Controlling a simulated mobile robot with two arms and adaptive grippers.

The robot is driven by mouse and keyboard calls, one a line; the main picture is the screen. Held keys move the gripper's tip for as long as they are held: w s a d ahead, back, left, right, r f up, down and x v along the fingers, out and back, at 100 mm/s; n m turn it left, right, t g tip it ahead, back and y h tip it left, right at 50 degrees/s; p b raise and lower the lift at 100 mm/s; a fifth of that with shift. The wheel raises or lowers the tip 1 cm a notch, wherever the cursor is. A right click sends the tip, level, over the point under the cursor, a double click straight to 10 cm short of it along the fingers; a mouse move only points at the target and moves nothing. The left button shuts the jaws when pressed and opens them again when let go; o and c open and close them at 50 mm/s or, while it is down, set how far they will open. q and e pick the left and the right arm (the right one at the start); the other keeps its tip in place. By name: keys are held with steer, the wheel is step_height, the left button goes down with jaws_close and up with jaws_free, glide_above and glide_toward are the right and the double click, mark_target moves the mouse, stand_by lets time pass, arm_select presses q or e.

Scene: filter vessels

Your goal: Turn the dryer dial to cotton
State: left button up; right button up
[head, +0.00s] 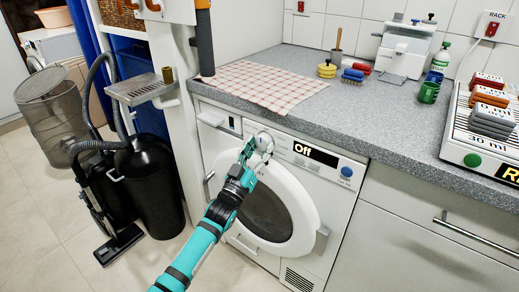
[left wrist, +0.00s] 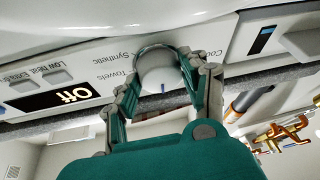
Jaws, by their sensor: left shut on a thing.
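The white dryer (head: 258,190) stands under the counter, its round door closed. Its display (head: 315,154) reads "Off", as it also does in the left wrist view (left wrist: 62,97). My left gripper (head: 260,146) is at the control panel, left of the display. In the left wrist view my left gripper (left wrist: 162,75) is shut on the round white dial (left wrist: 157,70), one finger on each side. A short blue mark shows on the dial's edge. My right gripper is not in view.
A checked cloth (head: 262,84) lies on the grey counter above. A blue button (head: 346,172) is at the panel's right. A black vacuum cleaner (head: 150,185) stands on the floor at left. Orange pipe fittings (left wrist: 280,133) show in the left wrist view.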

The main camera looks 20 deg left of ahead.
arm_select(q)
steer(key=m+h, duration=0.1)
steer(key=m, duration=0.2)
steer(key=shift+a+f+h, duration=0.1)
steer(key=shift+h, duration=0.2)
steer(key=m+h, duration=0.1)
steer(key=m, duration=0.2)
steer(key=shift+w+a+m+g+h+b, duration=0.1)
steer(key=shift+m+g+h+b, duration=0.2)
steer(key=shift+g+h+b, duration=0.1)
steer(key=shift+m+g+h, duration=0.3)
steer(key=shift+m+h, duration=0.3)
steer(key=shift+m, duration=0.5)
steer(key=shift+a+m+g+h, duration=0.15)
steer(key=shift+m+g+h, duration=0.5)
steer(key=shift+m, duration=1.05)
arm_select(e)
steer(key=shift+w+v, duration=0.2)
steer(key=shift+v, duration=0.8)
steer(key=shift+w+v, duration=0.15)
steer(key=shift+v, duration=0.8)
arm_select(q)
steer(key=shift+h, duration=0.25)
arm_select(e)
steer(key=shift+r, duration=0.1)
arm_select(q)
steer(key=o, duration=1.2)
steer(key=shift+c, duration=0.2)
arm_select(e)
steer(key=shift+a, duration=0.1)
